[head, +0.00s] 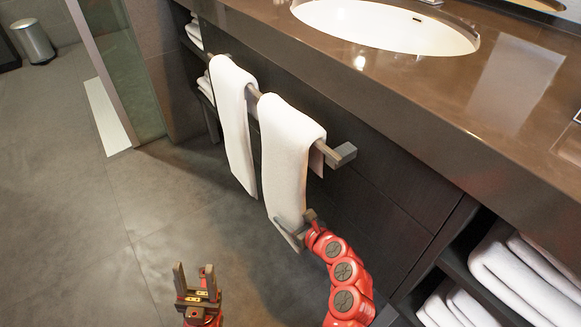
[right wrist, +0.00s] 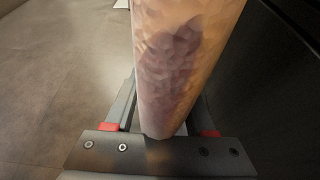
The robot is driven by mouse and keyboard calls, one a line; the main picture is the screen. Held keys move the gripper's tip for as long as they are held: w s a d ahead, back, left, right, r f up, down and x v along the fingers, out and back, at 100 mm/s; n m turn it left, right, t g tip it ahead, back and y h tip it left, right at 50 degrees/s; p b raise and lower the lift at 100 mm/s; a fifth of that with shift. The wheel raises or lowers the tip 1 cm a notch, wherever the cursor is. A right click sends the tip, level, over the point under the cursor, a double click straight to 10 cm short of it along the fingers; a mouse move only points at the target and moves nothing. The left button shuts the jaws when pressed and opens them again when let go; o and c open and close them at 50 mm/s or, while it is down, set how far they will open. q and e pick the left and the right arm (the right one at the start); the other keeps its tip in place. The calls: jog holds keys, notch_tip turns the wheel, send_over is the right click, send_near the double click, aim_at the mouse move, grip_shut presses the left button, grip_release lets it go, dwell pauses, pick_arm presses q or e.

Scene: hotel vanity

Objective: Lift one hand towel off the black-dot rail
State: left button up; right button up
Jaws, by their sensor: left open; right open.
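Two white hand towels hang over one rail (head: 338,156) on the vanity front: a nearer towel (head: 287,155) and a farther towel (head: 234,125). I cannot make out a black dot on the rail. My right gripper (head: 291,232) is open at the lower end of the nearer towel. In the right wrist view this towel (right wrist: 185,60) hangs between the two open fingers and hides parts of them. I cannot tell whether either finger touches it. My left gripper (head: 195,276) is open and empty, low over the floor at left, apart from both towels.
The brown counter (head: 440,108) with a white sink (head: 385,24) overhangs the rail. Folded towels (head: 525,280) fill shelves at lower right, and others lie behind the rail's far end. A bin (head: 34,41) stands far left. The floor left of the towels is clear.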

grip_shut()
jog(key=shift+r, duration=0.1)
dwell(0.4)
